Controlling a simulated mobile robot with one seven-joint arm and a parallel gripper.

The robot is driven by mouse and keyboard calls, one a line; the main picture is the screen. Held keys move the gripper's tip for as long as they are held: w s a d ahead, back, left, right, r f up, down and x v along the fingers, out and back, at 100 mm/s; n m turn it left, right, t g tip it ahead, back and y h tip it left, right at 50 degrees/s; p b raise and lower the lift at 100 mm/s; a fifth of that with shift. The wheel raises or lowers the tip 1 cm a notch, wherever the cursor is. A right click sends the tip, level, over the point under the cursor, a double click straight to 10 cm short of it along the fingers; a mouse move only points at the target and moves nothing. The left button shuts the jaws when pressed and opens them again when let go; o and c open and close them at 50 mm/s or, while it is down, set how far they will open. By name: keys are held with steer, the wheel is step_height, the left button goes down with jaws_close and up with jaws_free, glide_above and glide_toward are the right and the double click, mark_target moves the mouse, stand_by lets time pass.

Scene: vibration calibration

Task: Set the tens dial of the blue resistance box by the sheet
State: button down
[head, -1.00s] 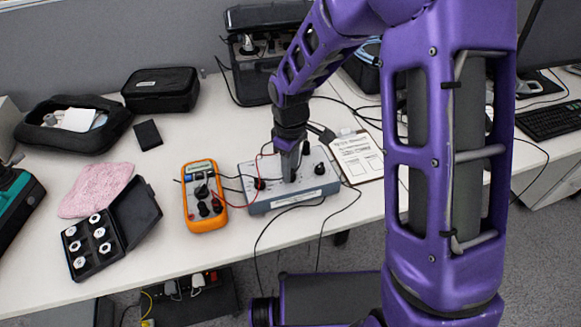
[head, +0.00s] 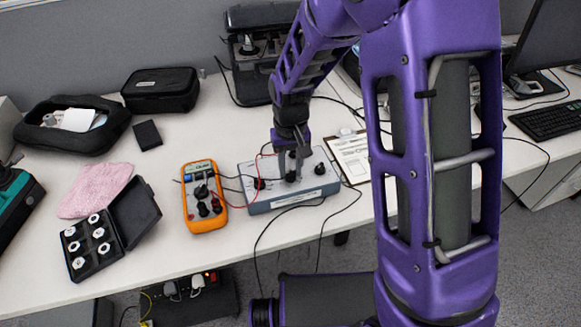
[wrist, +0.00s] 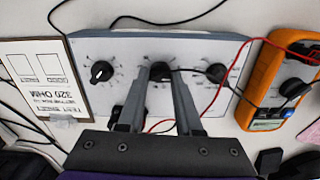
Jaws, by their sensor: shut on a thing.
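The blue resistance box (head: 312,194) stands near the table's front edge, with a row of black dials on its pale top. In the wrist view, my gripper's (wrist: 160,76) two fingers reach down around the middle dial (wrist: 161,69) and are shut on it. The fingers hide part of its scale, so its setting is unreadable. A left dial (wrist: 101,72) and a right dial (wrist: 216,72) stand clear of the fingers. The sheet (wrist: 38,75) on a clipboard lies beside the box and reads "320 OHM", upside down in the wrist view. My gripper (head: 292,172) is over the box in the head view.
An orange multimeter (head: 204,196) lies beside the box, with red and black leads crossing the box top. An open case of nuts (head: 100,245), a pink cloth (head: 95,190) and black cases lie further left. Cables hang over the table's front edge.

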mark_target(291, 172)
steer(key=shift+m, duration=1)
steer(key=c, duration=0.6)
jaws_free()
step_height(291, 172, up, 18)
steer(key=p, duration=0.3)
steer(key=shift+f, duration=0.25)
